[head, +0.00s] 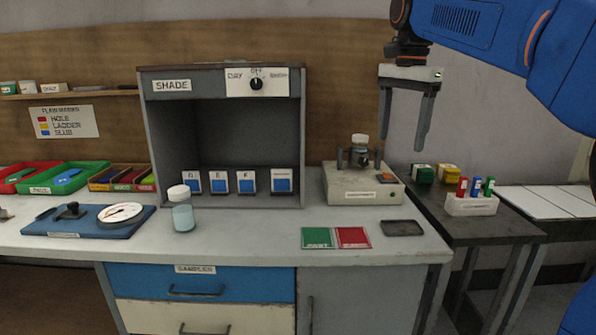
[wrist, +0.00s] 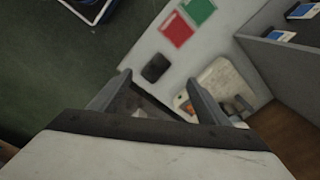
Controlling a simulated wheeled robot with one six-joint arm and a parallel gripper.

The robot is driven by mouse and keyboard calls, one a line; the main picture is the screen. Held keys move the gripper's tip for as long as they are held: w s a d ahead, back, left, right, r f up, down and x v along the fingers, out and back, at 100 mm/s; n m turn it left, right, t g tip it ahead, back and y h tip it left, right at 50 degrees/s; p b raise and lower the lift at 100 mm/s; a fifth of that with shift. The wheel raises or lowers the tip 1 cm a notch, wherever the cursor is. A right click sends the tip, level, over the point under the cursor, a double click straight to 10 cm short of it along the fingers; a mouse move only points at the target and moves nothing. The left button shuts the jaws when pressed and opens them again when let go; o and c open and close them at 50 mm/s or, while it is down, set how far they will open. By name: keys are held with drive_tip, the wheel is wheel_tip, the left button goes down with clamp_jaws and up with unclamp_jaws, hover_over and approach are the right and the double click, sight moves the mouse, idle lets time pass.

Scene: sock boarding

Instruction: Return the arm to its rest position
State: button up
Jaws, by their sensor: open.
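My gripper (head: 406,140) hangs from my blue arm at the upper right of the head view. Its two grey fingers point down, apart and with nothing between them. It is in the air above the right end of the workbench (head: 260,246), to the right of and above the grey device (head: 362,185) with a small jar (head: 360,143) on it. In the wrist view my open gripper (wrist: 160,88) has its fingers spread over the bench edge, with the device (wrist: 218,85) beyond the right finger.
A grey shade box (head: 170,130) stands at the bench back. A dark side table (head: 440,215) holds a vial rack (head: 472,205). Air around my gripper is clear.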

drive_tip(key=s+d+f+n+t, duration=0.2)
drive_tip(key=s+f+n, duration=0.3)
drive_tip(key=s+f, duration=0.9)
drive_tip(key=s+d+f+n+t, duration=0.2)
drive_tip(key=s+f+n, duration=0.4)
drive_tip(key=s+f, duration=0.8)
wheel_tip(320, 180, down, 5)
drive_tip(key=shift+s+d, duration=0.15)
drive_tip(key=shift+d, duration=0.65)
